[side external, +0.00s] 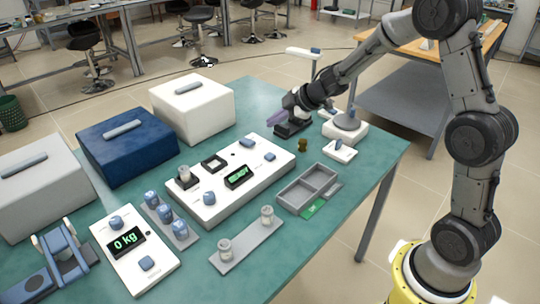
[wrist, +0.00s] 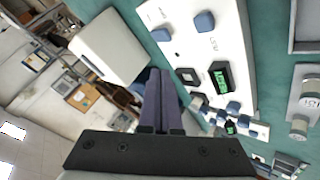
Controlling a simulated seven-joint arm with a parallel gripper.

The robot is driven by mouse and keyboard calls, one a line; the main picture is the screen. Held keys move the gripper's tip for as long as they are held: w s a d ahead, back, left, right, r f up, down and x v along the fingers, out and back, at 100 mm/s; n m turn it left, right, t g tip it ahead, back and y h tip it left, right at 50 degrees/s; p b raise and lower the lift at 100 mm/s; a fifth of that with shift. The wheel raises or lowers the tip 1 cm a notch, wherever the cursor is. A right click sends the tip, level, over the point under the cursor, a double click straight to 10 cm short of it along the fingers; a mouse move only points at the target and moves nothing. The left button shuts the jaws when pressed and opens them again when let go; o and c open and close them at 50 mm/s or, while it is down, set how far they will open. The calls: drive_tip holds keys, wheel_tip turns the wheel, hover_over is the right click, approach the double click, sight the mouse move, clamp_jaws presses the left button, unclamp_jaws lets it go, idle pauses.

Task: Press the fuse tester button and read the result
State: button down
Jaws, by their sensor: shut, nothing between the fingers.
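The fuse tester is a long white panel (side external: 222,207) in the middle of the green table. It has a small lit display (side external: 238,177) with green text too small to read surely; the display also shows in the wrist view (wrist: 219,77). A blue button (side external: 270,157) sits near its right end; in the wrist view a blue button (wrist: 204,22) has lettering beside it that looks like TEST. My gripper (side external: 274,119) is shut and empty, its purple fingers above the table beyond the tester's far right end. The fingers (wrist: 161,80) touch nothing in the wrist view.
White (side external: 192,108) and blue (side external: 128,142) box-shaped furnaces stand behind the tester. A grey two-part tray (side external: 280,197) lies in front right, and a grey plate (side external: 247,246) with two small cylinders nearer. A scale (side external: 145,267) reads 0 kg at front left.

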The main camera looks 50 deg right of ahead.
sight(274, 156)
drive_tip(key=shift+f, duration=0.1)
drive_tip(key=shift+f, duration=4.3)
drive_tip(key=shift+f, duration=0.1)
drive_tip(key=shift+f, duration=0.3)
drive_tip(key=shift+f, duration=0.55)
drive_tip(key=shift+r, duration=0.95)
